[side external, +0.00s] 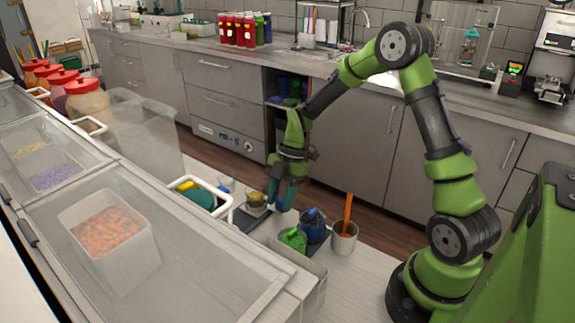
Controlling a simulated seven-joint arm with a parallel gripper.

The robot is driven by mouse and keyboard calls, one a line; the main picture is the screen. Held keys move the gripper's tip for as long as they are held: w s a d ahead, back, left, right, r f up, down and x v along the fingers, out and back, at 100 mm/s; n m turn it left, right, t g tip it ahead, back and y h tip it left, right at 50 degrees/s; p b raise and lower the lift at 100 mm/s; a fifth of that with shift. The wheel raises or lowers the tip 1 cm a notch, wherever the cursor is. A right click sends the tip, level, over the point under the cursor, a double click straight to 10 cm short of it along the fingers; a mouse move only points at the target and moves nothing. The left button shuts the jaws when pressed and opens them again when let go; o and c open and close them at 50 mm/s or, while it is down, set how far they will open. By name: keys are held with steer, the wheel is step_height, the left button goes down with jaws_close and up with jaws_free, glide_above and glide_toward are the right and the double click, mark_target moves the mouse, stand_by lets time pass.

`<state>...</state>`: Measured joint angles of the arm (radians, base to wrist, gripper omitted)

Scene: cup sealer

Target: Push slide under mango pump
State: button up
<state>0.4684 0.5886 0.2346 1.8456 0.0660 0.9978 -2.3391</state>
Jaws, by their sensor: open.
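A dark flat slide (243,221) lies on the light counter in the middle of the side external view. A small cup with brownish-yellow contents (256,202) stands at its far end. My gripper (283,197) points down just right of this cup, with its teal fingers open and nothing visible between them. I cannot tell whether a finger touches the cup or the slide. Jars with orange-red lids (84,98) stand at the left. None is clearly recognisable as the mango pump.
A grey container with an orange utensil (343,240), a blue pitcher (313,228) and a green item (294,239) stand close to the right of the slide. Clear food bins (150,250) fill the left front.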

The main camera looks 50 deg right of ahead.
steer(key=shift+a+f, duration=0.1)
steer(key=shift+f, duration=0.2)
jaws_close()
steer(key=a, duration=0.9)
steer(key=shift+a, duration=0.35)
jaws_free()
steer(key=shift+a, duration=0.1)
steer(key=shift+d+r, duration=0.1)
steer(key=shift+d, duration=0.1)
